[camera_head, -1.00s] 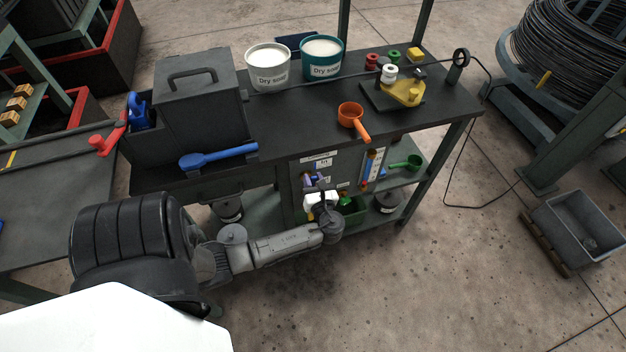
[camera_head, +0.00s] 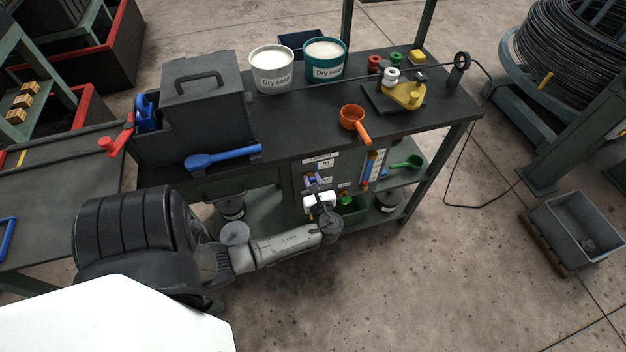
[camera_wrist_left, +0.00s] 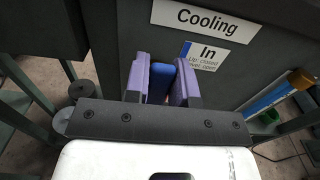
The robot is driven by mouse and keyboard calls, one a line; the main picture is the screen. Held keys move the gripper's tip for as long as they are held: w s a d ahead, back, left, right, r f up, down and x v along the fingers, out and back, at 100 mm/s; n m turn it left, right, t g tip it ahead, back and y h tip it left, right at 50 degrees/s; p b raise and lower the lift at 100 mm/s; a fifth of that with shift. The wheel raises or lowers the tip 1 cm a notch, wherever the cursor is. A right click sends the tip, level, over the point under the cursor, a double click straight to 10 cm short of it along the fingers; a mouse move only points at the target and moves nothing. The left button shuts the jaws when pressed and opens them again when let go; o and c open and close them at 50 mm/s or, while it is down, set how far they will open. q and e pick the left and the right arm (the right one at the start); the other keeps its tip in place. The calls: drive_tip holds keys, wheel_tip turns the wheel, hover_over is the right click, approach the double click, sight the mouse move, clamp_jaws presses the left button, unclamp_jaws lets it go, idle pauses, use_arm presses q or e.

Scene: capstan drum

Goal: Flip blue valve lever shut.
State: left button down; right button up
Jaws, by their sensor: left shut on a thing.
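The blue valve lever (camera_wrist_left: 161,82) shows in the left wrist view between the purple finger pads of my left gripper (camera_wrist_left: 166,76). The pads are shut on it and hide most of its sides. It stands in front of the dark panel, beside the "In" label (camera_wrist_left: 204,56), whose small print reads "Up: closed" and "level: open". In the head view my left gripper (camera_head: 312,181) is at the panel on the front of the bench, and the lever is too small and covered to make out. Its exact angle is unclear. My right gripper is not in view.
The "Cooling" sign (camera_wrist_left: 206,18) is above the label. A blue and orange tube (camera_wrist_left: 277,92) is on the right of the panel. The bench top (camera_head: 300,135) overhangs it, with an orange scoop (camera_head: 351,117) near its front edge. Open floor is in front.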

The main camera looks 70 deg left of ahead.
use_arm(q)
drive_tip(key=c, duration=1)
unclamp_jaws()
drive_tip(key=shift+o, duration=0.2)
drive_tip(key=d, duration=1.3)
drive_tip(key=shift+s+d+p, duration=0.4)
drive_tip(key=shift+p, duration=0.05)
